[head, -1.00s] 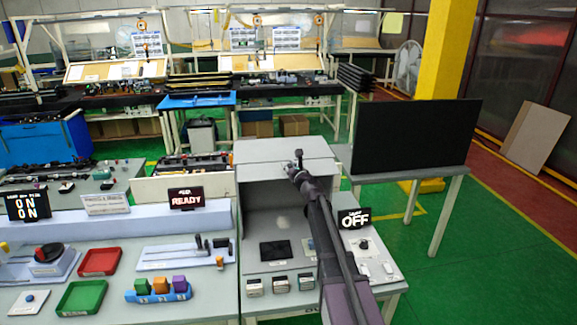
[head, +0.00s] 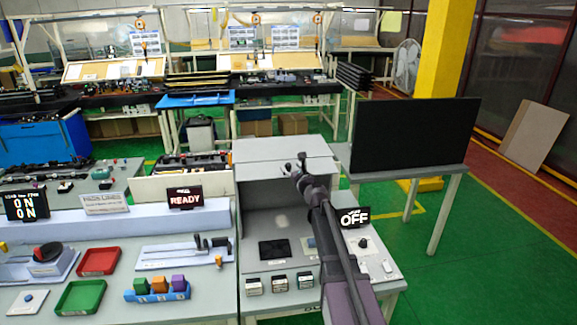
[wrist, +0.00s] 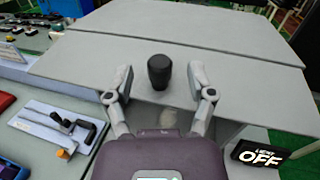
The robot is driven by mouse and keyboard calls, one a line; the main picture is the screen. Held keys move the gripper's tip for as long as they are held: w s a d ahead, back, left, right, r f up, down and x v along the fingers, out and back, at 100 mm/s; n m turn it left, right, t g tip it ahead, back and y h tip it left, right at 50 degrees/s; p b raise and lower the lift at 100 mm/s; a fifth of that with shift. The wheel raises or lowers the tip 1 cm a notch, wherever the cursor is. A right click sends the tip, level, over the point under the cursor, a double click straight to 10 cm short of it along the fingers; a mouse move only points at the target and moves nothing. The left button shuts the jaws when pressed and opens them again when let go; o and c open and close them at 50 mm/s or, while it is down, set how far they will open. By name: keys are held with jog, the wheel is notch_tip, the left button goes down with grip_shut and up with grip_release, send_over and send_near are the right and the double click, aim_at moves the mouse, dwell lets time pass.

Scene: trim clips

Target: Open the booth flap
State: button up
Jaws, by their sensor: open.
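The booth is a grey box on the bench, with an open front below its top. Its flap (head: 262,169) is a grey panel along the front of the top, meeting the rear panel at a seam. The flap also shows in the wrist view (wrist: 85,68), lying flat and closed. A black knob (wrist: 159,72) stands on it. My gripper (head: 295,163) is open over the flap. In the wrist view, the gripper (wrist: 160,92) has its fingers spread on either side of the knob, apart from it. The knob cannot be made out in the head view.
An OFF display (head: 354,217) stands right of the booth, near my arm. A dark monitor (head: 412,135) is on a side table at right. Small blocks (head: 279,282) sit along the bench front. A READY display (head: 185,197) and trays are at left.

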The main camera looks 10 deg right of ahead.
jog(key=s+d, duration=0.1)
jog(key=s, duration=0.7)
jog(key=shift+s+d, duration=0.2)
jog(key=shift+s, duration=0.1)
